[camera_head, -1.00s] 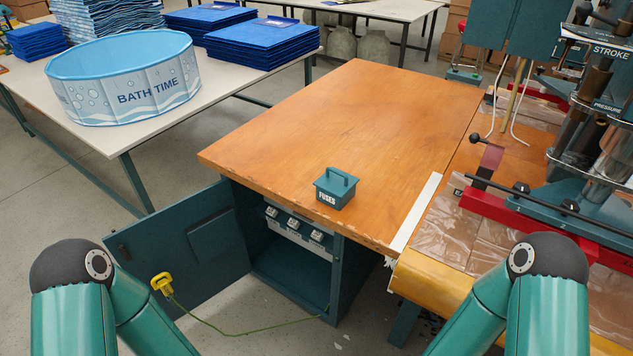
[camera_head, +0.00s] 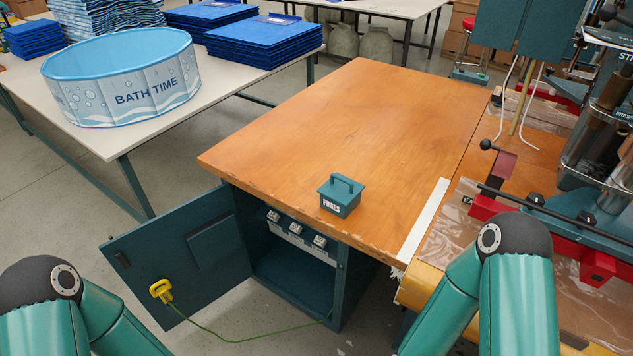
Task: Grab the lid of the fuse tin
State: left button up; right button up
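The fuse tin (camera_head: 338,203) is a small teal box marked "FUSES". It stands upright near the front edge of the orange wooden tabletop (camera_head: 360,120). Its teal lid (camera_head: 342,186) sits on top and has an arched handle. Only the teal links of my two arms show, at the bottom left and bottom right. Neither gripper is in view, and nothing touches the tin or its lid.
Below the tabletop, a teal cabinet door (camera_head: 185,255) hangs open with a yellow plug (camera_head: 161,291) and cord. A press machine with red parts (camera_head: 505,178) stands at right. A "BATH TIME" tub (camera_head: 125,85) sits on the left table. The wooden top behind the tin is clear.

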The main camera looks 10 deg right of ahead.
aim_at(340, 189)
jog(key=u, duration=0.2)
jog(key=i, duration=0.9)
jog(key=z, duration=0.45)
